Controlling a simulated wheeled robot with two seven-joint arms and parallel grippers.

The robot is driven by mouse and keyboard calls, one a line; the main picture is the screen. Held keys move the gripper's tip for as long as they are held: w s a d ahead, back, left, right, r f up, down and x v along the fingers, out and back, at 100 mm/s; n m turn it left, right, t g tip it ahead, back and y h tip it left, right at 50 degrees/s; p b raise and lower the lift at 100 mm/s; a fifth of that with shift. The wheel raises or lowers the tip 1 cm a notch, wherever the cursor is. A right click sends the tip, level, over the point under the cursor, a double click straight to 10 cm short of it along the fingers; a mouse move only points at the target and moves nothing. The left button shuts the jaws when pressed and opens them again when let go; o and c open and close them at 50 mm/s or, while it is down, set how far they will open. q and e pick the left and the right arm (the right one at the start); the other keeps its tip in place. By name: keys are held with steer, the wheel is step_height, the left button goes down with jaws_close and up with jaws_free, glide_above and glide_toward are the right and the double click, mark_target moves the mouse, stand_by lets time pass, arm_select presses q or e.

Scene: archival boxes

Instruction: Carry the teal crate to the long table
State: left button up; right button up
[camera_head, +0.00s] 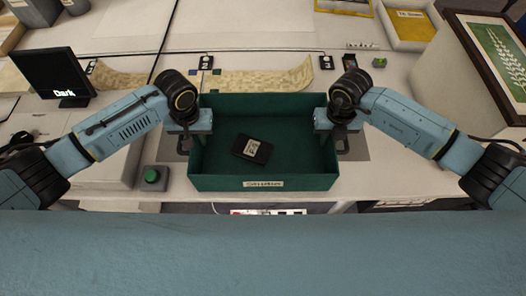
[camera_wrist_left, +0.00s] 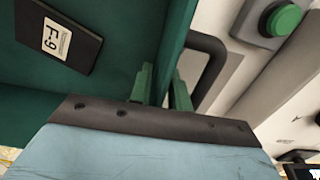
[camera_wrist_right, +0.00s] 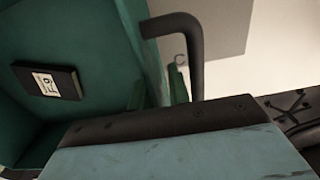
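The teal crate (camera_head: 262,183) is upright at the front edge of the pale table, with a label on its near wall. A dark box with a pale label (camera_head: 252,149) lies inside; it also shows in the left wrist view (camera_wrist_left: 57,40) and the right wrist view (camera_wrist_right: 46,80). My left gripper (camera_head: 189,143) is at the crate's left wall, and my right gripper (camera_head: 336,142) is at its right wall. Their fingers straddle the walls beside the dark handles (camera_wrist_left: 216,65) (camera_wrist_right: 197,60). Whether they clamp the walls is unclear. Which table is the long table is unclear.
A green button (camera_head: 152,175) is left of the crate. A dark screen (camera_head: 53,75) stands at the left. A patterned strip (camera_head: 265,80) lies behind the crate. A framed picture (camera_head: 497,50) and a yellow tray (camera_head: 410,28) are at the right. Pale table surface is clear farther back.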

arm_select(q)
steer(key=shift+o, duration=0.6)
arm_select(e)
steer(key=shift+o, duration=0.6)
arm_select(q)
steer(key=shift+r, duration=0.1)
arm_select(e)
steer(key=shift+a, duration=0.1)
arm_select(q)
steer(key=shift+r, duration=0.1)
step_height(320, 180, up, 12)
steer(key=shift+f, duration=0.2)
arm_select(e)
steer(key=shift+r, duration=0.15)
step_height(320, 180, up, 12)
steer(key=shift+f, duration=0.1)
